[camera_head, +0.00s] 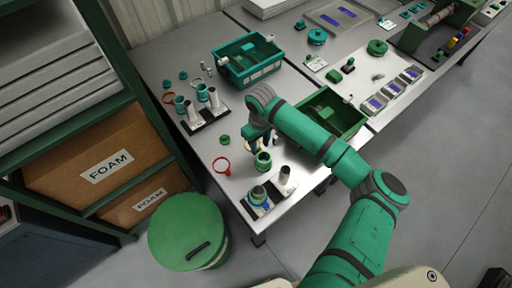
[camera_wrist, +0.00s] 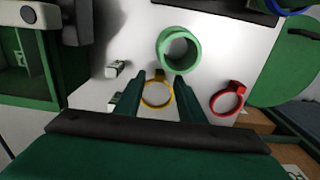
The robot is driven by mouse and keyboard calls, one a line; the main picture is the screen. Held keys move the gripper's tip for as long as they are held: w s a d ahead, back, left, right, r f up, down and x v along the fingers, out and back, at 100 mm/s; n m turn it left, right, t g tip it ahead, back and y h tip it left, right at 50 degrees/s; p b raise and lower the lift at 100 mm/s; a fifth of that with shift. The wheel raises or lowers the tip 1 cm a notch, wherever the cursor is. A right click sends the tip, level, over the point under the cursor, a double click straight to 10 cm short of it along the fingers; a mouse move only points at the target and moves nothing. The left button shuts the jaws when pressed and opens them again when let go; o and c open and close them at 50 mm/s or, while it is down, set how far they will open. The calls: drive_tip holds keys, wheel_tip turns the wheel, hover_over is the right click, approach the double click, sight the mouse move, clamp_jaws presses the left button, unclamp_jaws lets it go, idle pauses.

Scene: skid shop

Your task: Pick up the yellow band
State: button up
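The yellow band (camera_wrist: 146,101) is a thin ring with a small dark-yellow clasp, lying on the grey table in the wrist view. My gripper (camera_wrist: 160,77) is open above it, with one finger to each side of the ring in the picture. I cannot tell how high the fingertips are over the table. In the head view my gripper (camera_head: 262,141) points down over the table's front part and mostly hides the band.
A green cylinder (camera_wrist: 166,45) stands close beyond the band, and a red band (camera_wrist: 240,98) lies to its right. A green tote (camera_head: 348,118) and a rack of cylinders (camera_head: 249,205) are nearby.

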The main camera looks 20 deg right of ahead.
wheel_tip(320, 180, down, 3)
drive_tip(key=shift+r, duration=0.15)
clamp_jaws()
